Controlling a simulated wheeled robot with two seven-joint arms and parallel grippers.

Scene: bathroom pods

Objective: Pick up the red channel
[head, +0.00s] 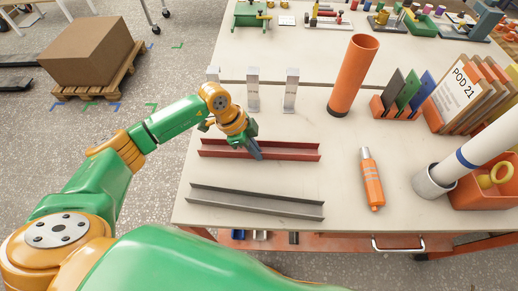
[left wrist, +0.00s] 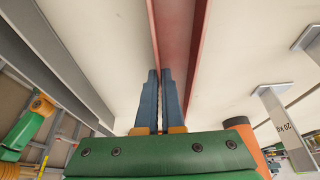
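The red channel (head: 290,151) lies lengthwise on the light worktable (head: 352,218), its near wall facing me. My left gripper (head: 256,150) reaches down to its middle from above. In the left wrist view the blue fingers (left wrist: 160,100) are close together, with the near wall of the red channel (left wrist: 178,30) running in between them. The gripper looks shut on that wall. The channel appears to rest on the table. My right gripper is in neither view.
A grey channel (head: 255,202) lies nearer the table's front edge. An orange bottle (head: 371,180) lies to the right. Grey upright brackets (head: 291,90) and an orange tube (head: 353,75) stand behind. A holder with a white tube (head: 485,150) stands at the right.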

